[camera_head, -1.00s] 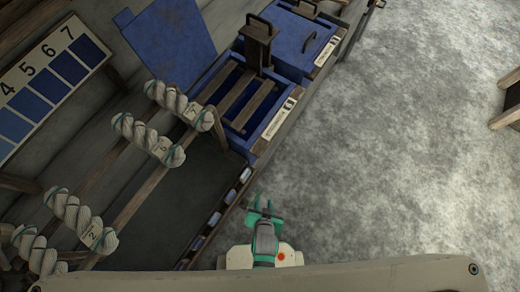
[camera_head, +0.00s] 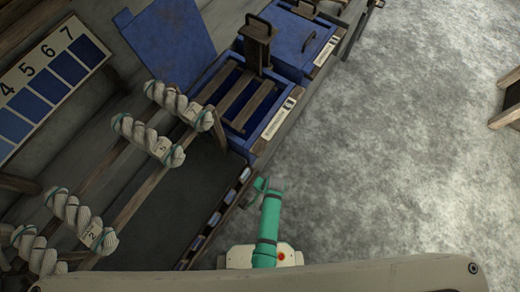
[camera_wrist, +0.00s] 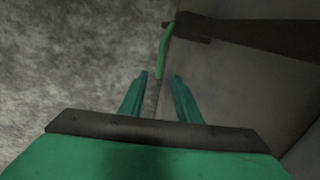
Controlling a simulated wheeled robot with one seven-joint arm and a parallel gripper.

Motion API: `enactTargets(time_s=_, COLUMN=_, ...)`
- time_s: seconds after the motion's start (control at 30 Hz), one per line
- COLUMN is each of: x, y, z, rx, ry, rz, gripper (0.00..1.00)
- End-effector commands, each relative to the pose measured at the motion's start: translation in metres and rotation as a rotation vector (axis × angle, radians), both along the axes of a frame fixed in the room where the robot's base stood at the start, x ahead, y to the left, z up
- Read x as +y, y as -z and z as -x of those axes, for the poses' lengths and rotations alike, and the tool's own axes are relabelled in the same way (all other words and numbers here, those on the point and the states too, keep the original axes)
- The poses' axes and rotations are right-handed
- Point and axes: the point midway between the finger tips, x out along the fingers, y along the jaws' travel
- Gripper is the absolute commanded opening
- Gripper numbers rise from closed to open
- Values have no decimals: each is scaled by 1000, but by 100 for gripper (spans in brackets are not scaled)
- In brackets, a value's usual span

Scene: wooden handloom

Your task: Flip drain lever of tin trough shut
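My gripper (camera_head: 266,186) is at the right edge of the bench in the head view, beside the row of small blue-and-white tags. In the wrist view my gripper (camera_wrist: 161,82) has two teal fingers apart, with nothing between them. A thin green strip (camera_wrist: 165,48), possibly the drain lever, hangs just beyond the fingertips from the end of a dark bar (camera_wrist: 250,36). A smooth grey surface (camera_wrist: 225,80), possibly the trough's side, lies to the right. In the head view a dark grey trough-like area (camera_head: 175,190) lies under the yarn skeins; the lever cannot be made out there.
Several yarn skeins (camera_head: 165,148) hang on wooden rods at left. Blue vats (camera_head: 245,105) stand behind, one with a wooden rack and handle. A numbered blue colour chart (camera_head: 50,80) is at upper left.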

Motion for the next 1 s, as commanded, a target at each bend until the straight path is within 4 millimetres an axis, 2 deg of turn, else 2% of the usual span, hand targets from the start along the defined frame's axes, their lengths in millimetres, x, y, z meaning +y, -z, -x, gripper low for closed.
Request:
enactTargets(time_s=0.2, x=5, y=35, z=-4, rx=1, ry=0, rz=0, gripper=30)
enactTargets(time_s=0.5, x=12, y=68, z=-8, rx=-1, ry=-3, rz=1, gripper=30)
enactTargets(time_s=0.7, x=13, y=77, z=-8, rx=-1, ry=-4, rz=1, gripper=30)
enactTargets(time_s=1.0, x=14, y=78, z=-9, rx=-1, ry=-4, rz=1, gripper=30)
